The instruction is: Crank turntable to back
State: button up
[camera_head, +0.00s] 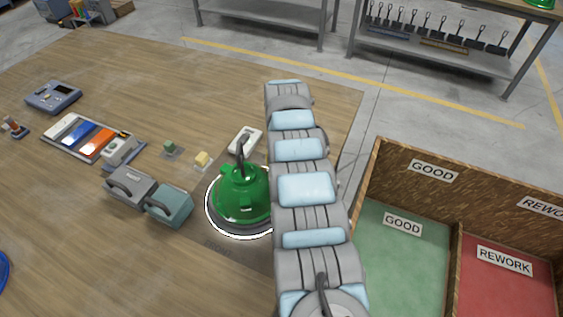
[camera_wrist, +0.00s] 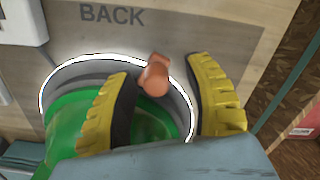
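The turntable is a round disc with a bright white rim (camera_head: 212,222); its rim also shows in the wrist view (camera_wrist: 62,71). A shiny green hood (camera_head: 240,193) with a dark hook on top stands on it, and part of the green hood (camera_wrist: 70,125) shows in the wrist view. An orange-brown crank knob (camera_wrist: 154,76) sticks up at the turntable's edge. My gripper (camera_wrist: 161,70) has its yellow fingers apart, one each side of the knob, with visible gaps. The word BACK (camera_wrist: 112,14) is marked on the table beside the rim. My arm hides the gripper in the head view.
Grey and teal blocks with handles (camera_head: 168,205) stand left of the turntable. A white device (camera_head: 245,140) lies just behind it. A wooden-walled bin (camera_head: 403,255) with GOOD and REWORK sections is at the right. The wooden table's left front is mostly clear.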

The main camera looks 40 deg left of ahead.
jog(key=shift+r, duration=0.1)
notch_tip(320, 180, up, 12)
dwell(0.8)
jog(key=shift+a, duration=0.1)
